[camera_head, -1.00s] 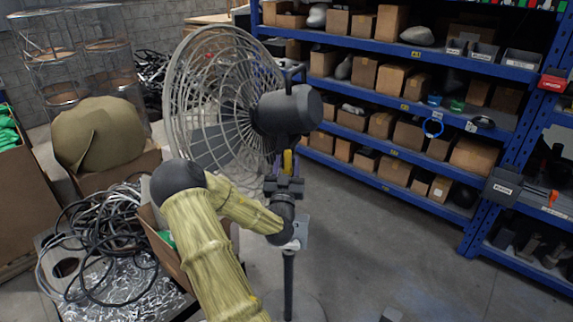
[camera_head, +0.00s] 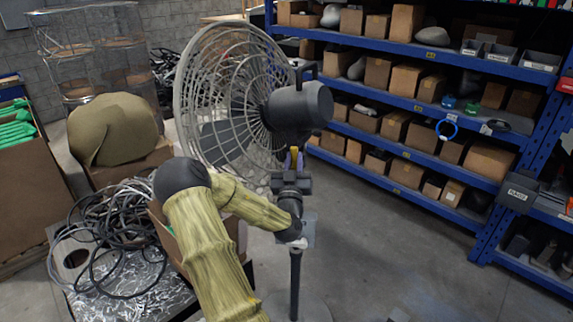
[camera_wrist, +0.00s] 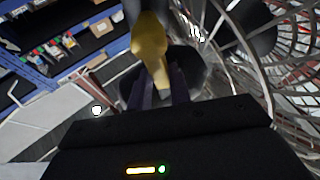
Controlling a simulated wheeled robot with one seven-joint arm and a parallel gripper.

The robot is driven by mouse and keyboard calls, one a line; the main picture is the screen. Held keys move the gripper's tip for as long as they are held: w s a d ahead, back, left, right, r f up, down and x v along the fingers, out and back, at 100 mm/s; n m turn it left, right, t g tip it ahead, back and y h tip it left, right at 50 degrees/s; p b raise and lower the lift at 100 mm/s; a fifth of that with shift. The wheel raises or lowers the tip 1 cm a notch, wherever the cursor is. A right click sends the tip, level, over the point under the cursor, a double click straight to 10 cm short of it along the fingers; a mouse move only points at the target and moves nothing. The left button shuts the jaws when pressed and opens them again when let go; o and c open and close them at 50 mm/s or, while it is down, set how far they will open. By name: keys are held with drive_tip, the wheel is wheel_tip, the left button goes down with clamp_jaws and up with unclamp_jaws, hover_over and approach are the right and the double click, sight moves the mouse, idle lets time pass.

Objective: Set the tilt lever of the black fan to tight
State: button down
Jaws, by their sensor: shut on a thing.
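The black fan (camera_head: 300,106) stands on a pole (camera_head: 295,275), with its grey wire cage (camera_head: 205,120) facing left. Its yellow tilt lever (camera_wrist: 150,48) shows large in the wrist view, between the two purple fingers of my gripper (camera_wrist: 160,85). In the head view my gripper (camera_head: 292,160) is at the lever, just below the motor housing, and mostly hidden by my wrist. My gripper is shut on the lever. The lever's tight or loose marking cannot be read.
Blue shelves (camera_head: 405,103) with cardboard boxes stand behind and to the right. A tangle of black cables (camera_head: 110,225) lies on a table at the left, near my arm. An olive sack (camera_head: 112,130) sits behind it. The floor right of the fan (camera_head: 400,250) is clear.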

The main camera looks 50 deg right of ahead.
drive_tip(key=shift+f, duration=0.1)
drive_tip(key=c, duration=1.3)
unclamp_jaws()
drive_tip(key=shift+p+v, duration=2.4)
drive_tip(key=shift+v, duration=6.3)
